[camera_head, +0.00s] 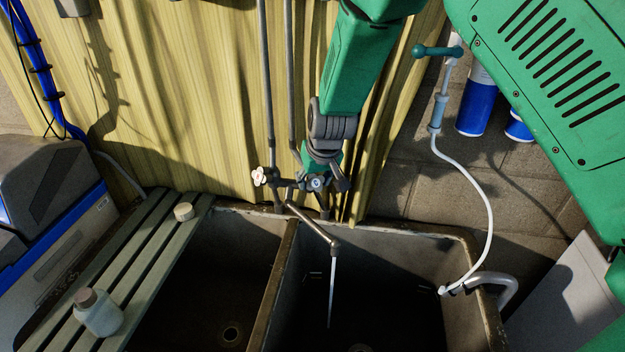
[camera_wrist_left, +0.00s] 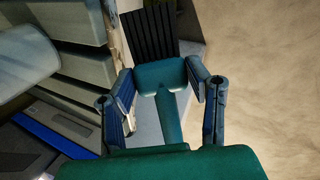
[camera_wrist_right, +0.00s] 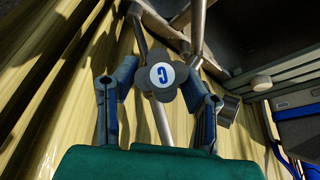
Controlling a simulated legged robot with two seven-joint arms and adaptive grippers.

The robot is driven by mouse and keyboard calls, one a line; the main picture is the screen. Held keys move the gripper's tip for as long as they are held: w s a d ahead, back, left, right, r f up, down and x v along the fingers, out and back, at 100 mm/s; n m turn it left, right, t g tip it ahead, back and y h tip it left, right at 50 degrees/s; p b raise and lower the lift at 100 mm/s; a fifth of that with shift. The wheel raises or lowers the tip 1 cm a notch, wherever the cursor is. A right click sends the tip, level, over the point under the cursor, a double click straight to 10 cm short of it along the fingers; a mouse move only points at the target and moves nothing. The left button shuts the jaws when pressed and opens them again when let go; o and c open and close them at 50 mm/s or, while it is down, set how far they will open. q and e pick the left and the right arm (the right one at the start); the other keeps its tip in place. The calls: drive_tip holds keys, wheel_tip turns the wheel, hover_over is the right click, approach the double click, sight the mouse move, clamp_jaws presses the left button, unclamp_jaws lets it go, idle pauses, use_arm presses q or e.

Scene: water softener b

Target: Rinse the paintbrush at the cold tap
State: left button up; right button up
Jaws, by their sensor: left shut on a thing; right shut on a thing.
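My right gripper (camera_head: 323,168) reaches down to the cold tap (camera_head: 317,182). In the right wrist view, its fingers (camera_wrist_right: 160,95) are on either side of the grey lobed knob (camera_wrist_right: 163,76) with a blue C, closed on it. A thin white stream of water (camera_head: 332,290) falls from the spout (camera_head: 316,226) into the right basin (camera_head: 385,255). My left gripper (camera_wrist_left: 162,95) is outside the head view. In its wrist view it is shut on a teal handle with a broad end (camera_wrist_left: 162,74), apparently the paintbrush. I cannot tell whether the dark ridged shape beyond is its bristles.
The left basin (camera_head: 225,265) has a slatted board (camera_head: 140,262) across it, bearing a white bottle (camera_head: 98,312) and a small round item (camera_head: 184,211). The hot tap (camera_head: 265,177) is left of the cold one. A white hose (camera_head: 480,190) hangs over the right rim.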

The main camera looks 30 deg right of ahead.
drive_tip(key=shift+s+d+f, duration=0.1)
drive_tip(key=shift+a+m+y, duration=0.25)
drive_tip(key=shift+m+y, duration=0.25)
drive_tip(key=shift+y, duration=0.1)
drive_tip(key=shift+d+f+m+t+y+b, duration=0.1)
drive_tip(key=shift+d+m+t+y+b, duration=0.25)
drive_tip(key=shift+m+y+b, duration=0.35)
drive_tip(key=shift+a, duration=0.15)
drive_tip(key=o, duration=1.1)
drive_tip(key=shift+a, duration=0.15)
drive_tip(key=shift+r, duration=0.2)
